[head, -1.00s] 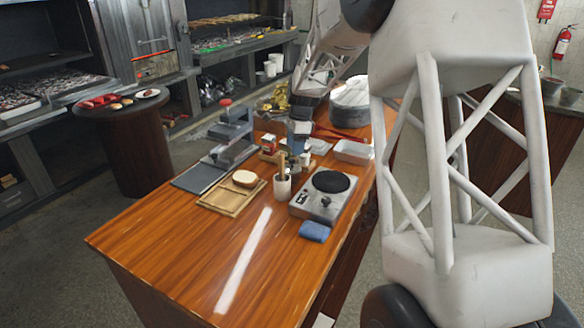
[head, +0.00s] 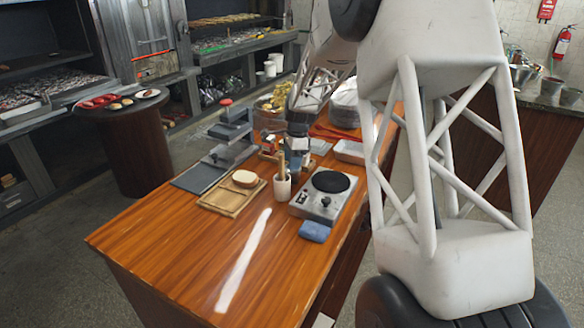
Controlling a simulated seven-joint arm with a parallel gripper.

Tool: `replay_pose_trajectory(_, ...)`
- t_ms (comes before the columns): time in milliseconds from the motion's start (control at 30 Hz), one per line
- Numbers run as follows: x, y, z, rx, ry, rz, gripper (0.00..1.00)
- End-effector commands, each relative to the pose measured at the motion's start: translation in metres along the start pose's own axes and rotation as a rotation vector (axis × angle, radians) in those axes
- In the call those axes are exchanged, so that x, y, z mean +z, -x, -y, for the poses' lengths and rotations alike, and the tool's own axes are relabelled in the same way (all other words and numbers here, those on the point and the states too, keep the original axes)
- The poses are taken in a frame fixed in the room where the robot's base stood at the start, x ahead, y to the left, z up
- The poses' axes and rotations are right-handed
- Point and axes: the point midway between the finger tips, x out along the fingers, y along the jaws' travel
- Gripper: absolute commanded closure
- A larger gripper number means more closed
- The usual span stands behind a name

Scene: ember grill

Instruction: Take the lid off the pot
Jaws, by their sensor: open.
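I cannot clearly make out a lidded pot in the head view. A round pale stack or vessel (head: 345,104) at the far end of the wooden table is partly hidden behind my arm, and I cannot tell what it is. My gripper (head: 299,152) is open and points down above the middle of the table, behind the cup of utensils. Its fingers are small and partly lost among the things behind them, and I see nothing held.
A hot plate (head: 322,195), a utensil cup (head: 282,190), a blue sponge (head: 314,231) and a wooden board (head: 226,202) with bread stand on the table. A press (head: 231,140) stands to the left. The table's near end is clear. Metal vessels (head: 523,74) stand on the right counter.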

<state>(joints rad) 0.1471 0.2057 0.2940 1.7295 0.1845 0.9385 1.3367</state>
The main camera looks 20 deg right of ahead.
Motion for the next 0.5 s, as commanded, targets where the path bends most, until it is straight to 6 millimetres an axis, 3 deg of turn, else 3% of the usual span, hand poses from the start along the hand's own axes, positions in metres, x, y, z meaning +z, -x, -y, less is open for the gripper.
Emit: replay_pose_trajectory(500,-0.0001,-0.0078,-0.0002,0.001,0.000,0.000,0.46)
